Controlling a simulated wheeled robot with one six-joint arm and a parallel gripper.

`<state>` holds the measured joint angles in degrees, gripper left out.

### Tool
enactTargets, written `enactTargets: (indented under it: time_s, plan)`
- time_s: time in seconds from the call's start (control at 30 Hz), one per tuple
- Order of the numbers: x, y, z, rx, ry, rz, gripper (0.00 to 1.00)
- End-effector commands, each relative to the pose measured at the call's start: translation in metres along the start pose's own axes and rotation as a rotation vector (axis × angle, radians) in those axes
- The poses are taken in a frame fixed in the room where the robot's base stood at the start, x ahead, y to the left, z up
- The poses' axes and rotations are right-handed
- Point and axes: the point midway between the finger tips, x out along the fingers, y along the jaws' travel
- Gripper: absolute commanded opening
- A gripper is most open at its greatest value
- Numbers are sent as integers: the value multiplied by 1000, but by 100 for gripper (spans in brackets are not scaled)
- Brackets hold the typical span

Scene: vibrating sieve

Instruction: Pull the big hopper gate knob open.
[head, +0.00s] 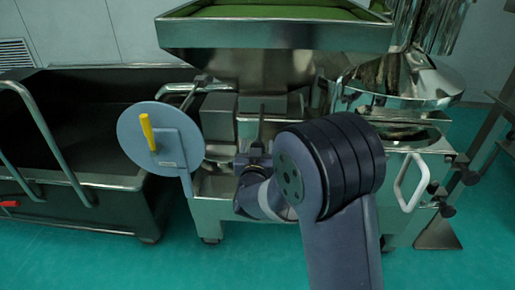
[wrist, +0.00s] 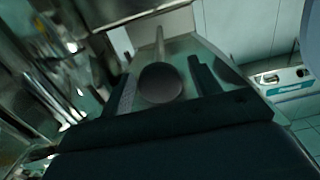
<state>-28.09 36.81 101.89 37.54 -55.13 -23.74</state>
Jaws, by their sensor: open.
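The gate knob (wrist: 160,84) is a dark round ball on a thin rod (wrist: 160,42) in the wrist view. My gripper (wrist: 161,67) is open, with one finger on each side of the knob. A gap shows between the knob and the right finger; at the left finger I cannot tell whether they touch. In the head view my gripper (head: 253,160) is at the front of the machine, below the steel hopper (head: 262,36) with green content. A dark upright rod (head: 262,122) stands just behind it. The knob is not clear there.
A grey disc (head: 184,150) with a yellow handle (head: 148,132) stands left of my gripper. A dark cart (head: 110,205) with a rail is at the far left. A shiny round sieve (head: 415,82) and a white handle (head: 412,183) are at the right. Green floor is free in front.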

Motion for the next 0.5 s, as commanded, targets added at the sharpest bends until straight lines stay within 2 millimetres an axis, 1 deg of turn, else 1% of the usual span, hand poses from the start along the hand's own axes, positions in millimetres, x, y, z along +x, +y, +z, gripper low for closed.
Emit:
enactTargets:
  time_s: [0.07,0.5]
  plan:
    - [0,0,0,0,0,0,58]
    - [0,0,0,1,0,0,22]
